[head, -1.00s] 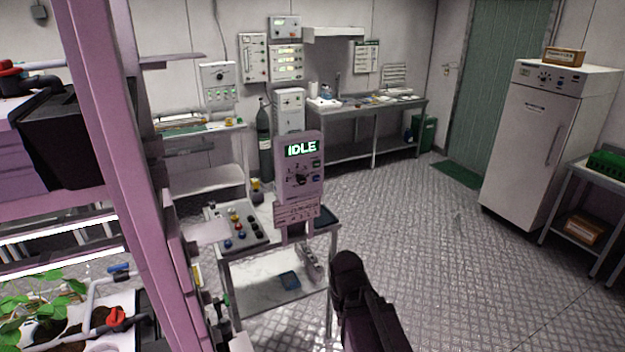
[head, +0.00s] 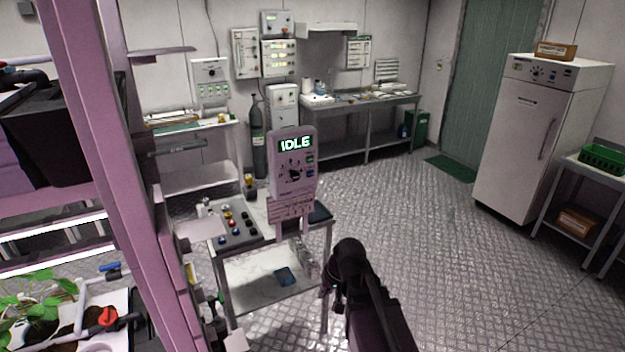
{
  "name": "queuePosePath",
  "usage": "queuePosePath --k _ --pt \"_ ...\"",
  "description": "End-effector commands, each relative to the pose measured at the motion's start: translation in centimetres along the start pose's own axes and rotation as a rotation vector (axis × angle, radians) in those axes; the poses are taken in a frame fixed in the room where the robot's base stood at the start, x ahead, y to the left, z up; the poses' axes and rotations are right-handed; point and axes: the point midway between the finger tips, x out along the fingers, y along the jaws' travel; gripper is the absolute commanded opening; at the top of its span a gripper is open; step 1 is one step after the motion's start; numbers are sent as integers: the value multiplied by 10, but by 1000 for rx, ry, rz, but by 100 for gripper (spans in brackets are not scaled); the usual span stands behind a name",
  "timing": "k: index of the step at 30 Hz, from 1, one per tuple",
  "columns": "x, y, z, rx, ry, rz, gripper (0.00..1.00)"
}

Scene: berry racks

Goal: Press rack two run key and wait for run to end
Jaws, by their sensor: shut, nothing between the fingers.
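A pink control panel (head: 292,165) stands upright on a post at the cart, near the middle of the head view. Its lit display (head: 295,144) reads IDLE. Below the display are a dark dial-like diagram and a few small keys (head: 310,165) at the right side; their labels are too small to read. A plate with small print hangs under it. My dark arm (head: 352,258) rises from the bottom, right of the panel and apart from it in the picture.
A metal cart (head: 268,280) carries a box with coloured buttons (head: 236,222). A pink rack post (head: 100,170) and plants (head: 35,300) are close at left. A workbench (head: 370,100), white cabinet (head: 525,140) and side table (head: 590,170) stand farther back. The floor at right is clear.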

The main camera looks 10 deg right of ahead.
Motion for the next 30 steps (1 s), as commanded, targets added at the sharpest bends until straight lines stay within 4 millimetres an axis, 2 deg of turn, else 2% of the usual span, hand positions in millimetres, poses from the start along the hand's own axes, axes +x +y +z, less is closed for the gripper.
queuePosePath --k 1,5,9,13,17,21,25,30 --pt "3 -6 -18 20 44 -56 0" --pt "1 -24 -60 87 174 -219 0" --pt "-10 -37 -107 185 318 -389 0" --pt "-26 -41 -150 295 448 -539 0" --pt "-47 -36 -191 424 574 -679 0" --pt "-70 -20 -231 578 697 -813 0" --pt "-87 -2 -258 709 785 -908 0" --pt "-100 17 -278 828 852 -982 0"
